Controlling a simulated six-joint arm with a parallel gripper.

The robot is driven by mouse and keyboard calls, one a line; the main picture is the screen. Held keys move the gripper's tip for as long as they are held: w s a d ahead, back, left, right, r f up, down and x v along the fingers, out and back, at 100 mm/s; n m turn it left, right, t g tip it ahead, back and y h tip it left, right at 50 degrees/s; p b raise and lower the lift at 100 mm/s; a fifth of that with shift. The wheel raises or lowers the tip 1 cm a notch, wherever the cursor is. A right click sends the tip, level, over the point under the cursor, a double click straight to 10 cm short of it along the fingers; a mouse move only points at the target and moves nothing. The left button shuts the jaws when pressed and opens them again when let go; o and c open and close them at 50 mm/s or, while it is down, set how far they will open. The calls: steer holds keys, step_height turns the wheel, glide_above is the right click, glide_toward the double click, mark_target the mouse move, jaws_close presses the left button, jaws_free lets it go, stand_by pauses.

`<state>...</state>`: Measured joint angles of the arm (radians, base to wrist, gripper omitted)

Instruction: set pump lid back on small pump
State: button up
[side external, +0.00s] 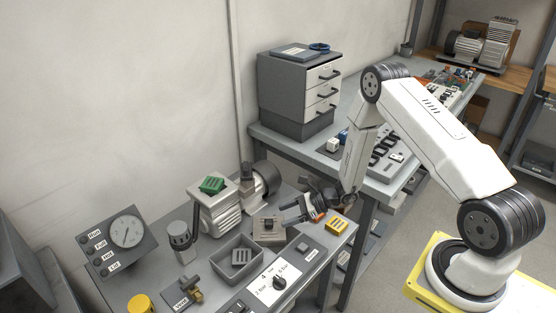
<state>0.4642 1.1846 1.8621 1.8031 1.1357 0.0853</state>
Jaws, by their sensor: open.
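The small pump (220,217) appears to be the white ribbed block at the back of the near bench, with a dark round motor (262,183) behind it. A green ribbed piece (212,185) lies tilted on its top. A square grey plate with a raised middle (268,228) lies on the bench to the right of the pump. I cannot tell which of these two pieces is the pump lid. My gripper (286,214) is open, its fingers pointing left, close to the grey plate. Whether they touch it is unclear.
A grey open bin (237,262) holding a dark ribbed piece stands in front of the pump. A drawer cabinet (290,85) stands behind.

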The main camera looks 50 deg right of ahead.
mark_target(267, 221)
steer(key=shift+w+d+f+m+t, duration=0.2)
steer(key=shift+d+f+m+t, duration=0.1)
steer(key=shift+d+t, duration=0.1)
steer(key=shift+a, duration=0.1)
steer(key=shift+x, duration=1.25)
steer(key=shift+w+f, duration=0.1)
steer(key=shift+x, duration=2.5)
steer(key=shift+f, duration=0.2)
jaws_close()
